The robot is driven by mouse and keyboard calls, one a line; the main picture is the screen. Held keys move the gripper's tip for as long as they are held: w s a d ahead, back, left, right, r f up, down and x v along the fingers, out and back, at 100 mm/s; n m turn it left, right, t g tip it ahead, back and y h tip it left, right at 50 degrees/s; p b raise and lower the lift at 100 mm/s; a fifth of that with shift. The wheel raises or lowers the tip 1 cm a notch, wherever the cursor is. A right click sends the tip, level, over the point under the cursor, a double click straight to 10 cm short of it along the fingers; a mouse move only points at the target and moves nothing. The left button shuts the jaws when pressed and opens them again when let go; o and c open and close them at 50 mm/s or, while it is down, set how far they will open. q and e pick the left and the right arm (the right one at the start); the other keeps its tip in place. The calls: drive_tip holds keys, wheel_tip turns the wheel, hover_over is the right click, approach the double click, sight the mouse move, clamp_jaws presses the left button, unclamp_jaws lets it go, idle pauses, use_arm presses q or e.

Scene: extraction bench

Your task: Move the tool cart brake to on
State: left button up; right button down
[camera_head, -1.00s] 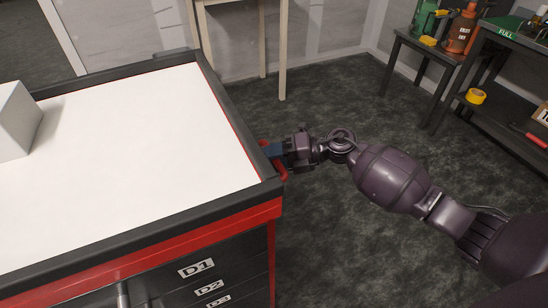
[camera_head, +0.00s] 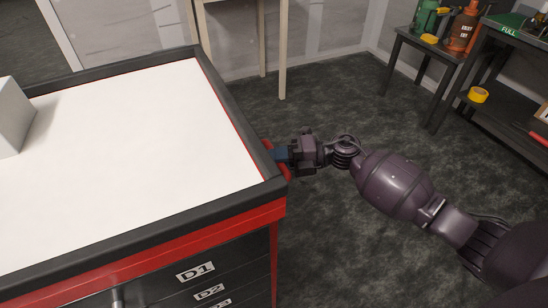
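The tool cart (camera_head: 150,160) fills the left of the head view, with a white top, a dark raised rim and red sides. Its drawers, one labelled D1 (camera_head: 195,272), face me. My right gripper (camera_head: 279,154) is at the cart's right side, just past the rim. A red part (camera_head: 284,172) shows there beside the gripper. The fingertips are partly hidden by the rim, so I cannot tell whether they are open or shut on it. I cannot make out the brake itself. My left gripper is not in view.
A grey box (camera_head: 12,115) sits on the cart top at the left. Dark shelves at the right hold a green bottle (camera_head: 424,17), an orange container (camera_head: 464,28) and yellow tape (camera_head: 478,95). Pale wooden legs (camera_head: 282,50) stand behind. Dark floor between is clear.

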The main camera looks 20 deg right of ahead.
use_arm(q)
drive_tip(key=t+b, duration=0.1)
drive_tip(key=b, duration=0.2)
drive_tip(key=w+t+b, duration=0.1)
drive_tip(key=b, duration=0.3)
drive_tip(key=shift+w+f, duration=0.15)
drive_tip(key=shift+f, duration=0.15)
use_arm(e)
wheel_tip(320, 180, down, 6)
drive_tip(key=m+t+y, duration=0.4)
drive_tip(key=y, duration=0.2)
drive_tip(key=shift+a+f+y, duration=0.15)
drive_tip(key=shift+f+y, duration=0.05)
drive_tip(key=shift+y, duration=0.1)
drive_tip(key=c, duration=1.1)
unclamp_jaws()
drive_tip(key=shift+a, duration=0.1)
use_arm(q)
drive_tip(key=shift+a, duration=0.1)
use_arm(e)
drive_tip(key=shift+o, duration=0.2)
drive_tip(key=shift+r, duration=0.1)
